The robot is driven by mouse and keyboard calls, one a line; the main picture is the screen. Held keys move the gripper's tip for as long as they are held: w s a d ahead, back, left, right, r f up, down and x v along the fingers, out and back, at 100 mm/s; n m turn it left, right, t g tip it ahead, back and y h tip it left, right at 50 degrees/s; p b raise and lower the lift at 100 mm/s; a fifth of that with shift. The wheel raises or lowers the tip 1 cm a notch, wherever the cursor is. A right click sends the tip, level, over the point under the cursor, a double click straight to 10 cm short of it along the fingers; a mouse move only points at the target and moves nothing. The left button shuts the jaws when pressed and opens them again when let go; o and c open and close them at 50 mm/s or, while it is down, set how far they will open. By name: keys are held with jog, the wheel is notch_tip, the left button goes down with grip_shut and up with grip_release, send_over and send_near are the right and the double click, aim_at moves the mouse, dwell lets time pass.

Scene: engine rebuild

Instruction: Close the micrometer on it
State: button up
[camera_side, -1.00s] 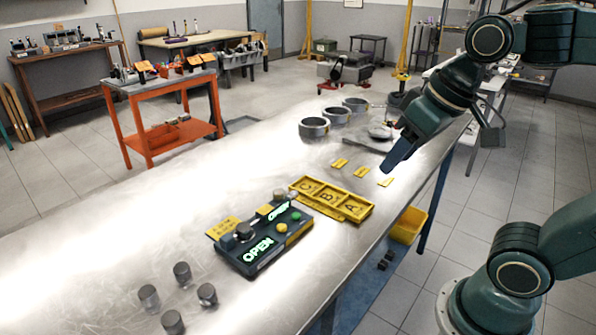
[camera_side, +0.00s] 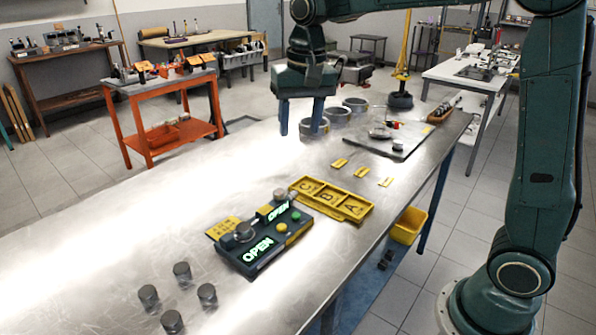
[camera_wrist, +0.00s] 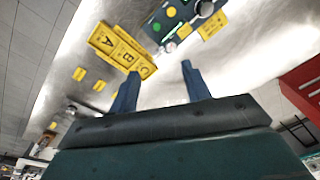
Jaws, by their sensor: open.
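The micrometer station (camera_side: 262,254) is a dark green box on the metal table with two lit displays reading OPEN. It has a yellow and a green button on top and a grey cylinder (camera_side: 244,231) at its left part. Another grey cylinder (camera_side: 280,194) stands at its far end. Whether either sits between measuring faces is too small to tell. My gripper (camera_side: 301,128) is open and empty, fingers down, above the table well beyond the station. In the wrist view, the station (camera_wrist: 168,22) shows at the top, past my open fingers (camera_wrist: 160,82).
A yellow tray (camera_side: 330,200) marked A, B and C lies beside the station. Several loose grey cylinders (camera_side: 182,272) stand at the near left. Grey rings (camera_side: 337,116) stand behind my gripper. Small yellow tags (camera_side: 361,172) and a plate (camera_side: 400,140) lie to the right.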

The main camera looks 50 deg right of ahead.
jog(key=m+g, duration=0.1)
jog(key=m, duration=0.1)
send_over(279, 191)
notch_tip(279, 191, down, 4)
notch_tip(279, 191, down, 14)
jog(key=shift+r, duration=0.15)
dwell(0.7)
jog(key=shift+c, duration=0.5)
jog(key=c, duration=0.9)
